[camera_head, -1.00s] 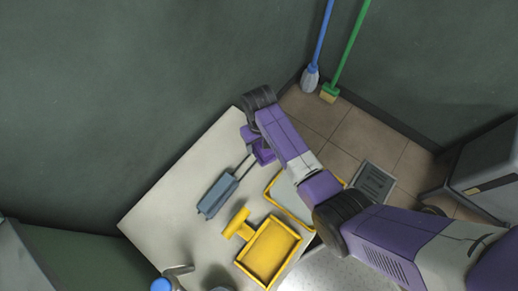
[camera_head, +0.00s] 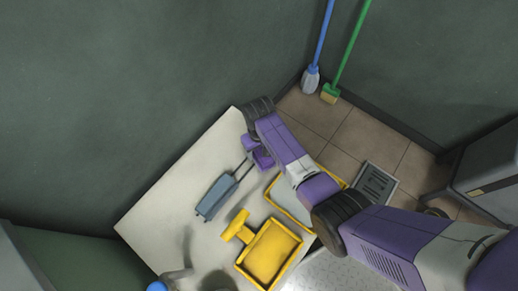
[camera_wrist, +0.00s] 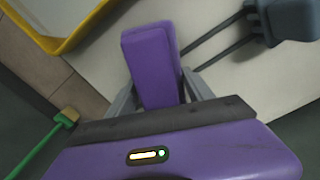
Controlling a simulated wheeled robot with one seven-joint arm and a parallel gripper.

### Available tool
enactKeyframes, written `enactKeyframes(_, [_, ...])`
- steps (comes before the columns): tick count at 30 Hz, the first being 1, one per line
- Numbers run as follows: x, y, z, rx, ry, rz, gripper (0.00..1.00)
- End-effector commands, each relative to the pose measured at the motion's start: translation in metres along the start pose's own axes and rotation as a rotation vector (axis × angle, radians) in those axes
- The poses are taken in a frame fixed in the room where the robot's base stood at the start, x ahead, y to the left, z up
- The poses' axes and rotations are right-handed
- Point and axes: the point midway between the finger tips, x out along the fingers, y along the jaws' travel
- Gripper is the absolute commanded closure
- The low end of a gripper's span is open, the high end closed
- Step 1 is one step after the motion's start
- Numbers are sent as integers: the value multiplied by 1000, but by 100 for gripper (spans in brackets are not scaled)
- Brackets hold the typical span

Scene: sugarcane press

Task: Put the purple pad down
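The purple pad (camera_wrist: 150,62) is a rounded block between the grey fingers of my gripper (camera_wrist: 160,82) in the wrist view. The fingers lie against its two sides, so my gripper is shut on it. In the head view the pad (camera_head: 262,158) shows below my wrist, over the far corner area of the pale table (camera_head: 165,205). I cannot tell whether its underside touches the table.
A blue-grey tool (camera_head: 216,197) with two thin rods lies close to the pad. A yellow-rimmed tray (camera_head: 279,211) and a yellow box (camera_head: 295,243) with a yellow knob are nearer. A blue mop and green broom (camera_head: 330,94) stand in the corner. The table's left part is clear.

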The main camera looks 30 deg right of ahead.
Motion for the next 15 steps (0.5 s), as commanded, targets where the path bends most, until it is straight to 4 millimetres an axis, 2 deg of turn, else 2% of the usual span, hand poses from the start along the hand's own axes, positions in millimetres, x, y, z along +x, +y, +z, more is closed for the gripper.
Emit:
enactKeyframes(1, [0,0,0,0,0,0,29])
enactKeyframes(3, [0,0,0,0,0,0,19])
enactKeyframes(11, [0,0,0,0,0,0,19])
enactKeyframes(15, [-8,0,0,0,0,0,19])
